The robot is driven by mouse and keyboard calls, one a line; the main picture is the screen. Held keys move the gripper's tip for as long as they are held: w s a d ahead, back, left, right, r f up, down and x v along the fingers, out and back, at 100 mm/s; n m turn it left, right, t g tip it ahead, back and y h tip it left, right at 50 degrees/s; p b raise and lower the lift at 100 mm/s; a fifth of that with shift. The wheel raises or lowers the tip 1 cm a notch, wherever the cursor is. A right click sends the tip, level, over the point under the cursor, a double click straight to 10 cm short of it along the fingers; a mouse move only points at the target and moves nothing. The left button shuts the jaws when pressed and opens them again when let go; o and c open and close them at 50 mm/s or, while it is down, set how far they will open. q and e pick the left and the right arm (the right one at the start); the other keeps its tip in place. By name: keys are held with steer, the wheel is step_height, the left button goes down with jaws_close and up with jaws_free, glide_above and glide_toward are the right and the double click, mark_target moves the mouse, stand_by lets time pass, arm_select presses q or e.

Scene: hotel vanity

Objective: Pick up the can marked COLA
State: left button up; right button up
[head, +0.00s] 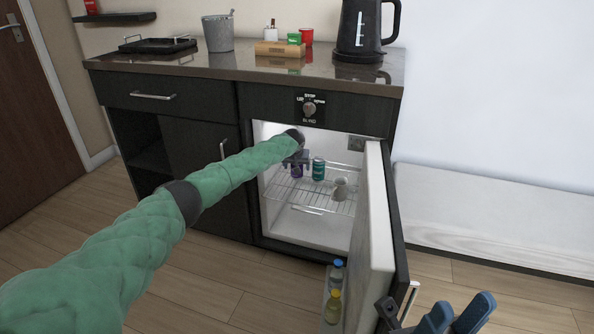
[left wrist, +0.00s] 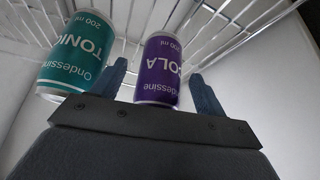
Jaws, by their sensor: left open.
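The purple can marked COLA (left wrist: 160,68) stands on the wire rack inside the open mini-fridge; it also shows in the head view (head: 297,172), partly hidden by my left gripper. My left gripper (left wrist: 160,82) is open, with one finger on each side of the COLA can. I cannot tell whether the fingers touch it. In the head view the left gripper (head: 297,160) reaches into the fridge. A teal TONIC can (left wrist: 75,50) stands close beside the left finger. My right gripper (head: 456,316) is open and empty at the lower right, outside the fridge door.
A cup (head: 340,188) stands on the rack (head: 310,205) right of the cans. The fridge door (head: 372,235) is swung open on the right, with bottles (head: 333,306) in its shelf. The counter (head: 240,68) above holds a kettle (head: 366,28), an ice bucket (head: 218,33) and a tray.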

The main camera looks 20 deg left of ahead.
arm_select(q)
steer(key=shift+w+a+f+b, duration=0.15)
steer(key=shift+w+b, duration=0.15)
steer(key=shift+w, duration=0.6)
steer(key=shift+w+a+f+b, duration=0.1)
steer(key=shift+w+f+b, duration=0.25)
steer(key=shift+f, duration=0.05)
steer(key=c, duration=1.2)
